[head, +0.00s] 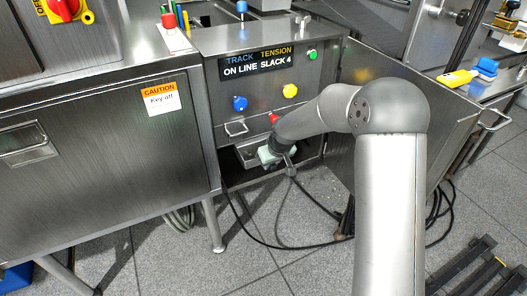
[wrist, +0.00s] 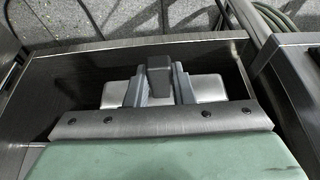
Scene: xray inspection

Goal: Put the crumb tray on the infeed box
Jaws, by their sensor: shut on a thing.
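The crumb tray (head: 247,156), a shallow bare-metal tray, is low in the opening under the steel housing's control panel. In the wrist view its dark wall (wrist: 65,82) and inside show around my fingers. My gripper (head: 279,159) is at the tray's right side, pointing down. In the wrist view my gripper (wrist: 158,88) has its two grey fingers closed on a dark block, which seems to be the tray's grip. The steel housing (head: 225,42) with the panel seems to be the infeed box; its top surface is partly visible. My gripper hides part of the tray.
An open steel door (head: 400,115) stands right of the opening, behind my arm. A large steel cabinet (head: 95,170) stands at left. A red knob (head: 274,118) is just above my gripper. Black cables (head: 285,243) lie on the tiled floor. Small coloured items stand on the top.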

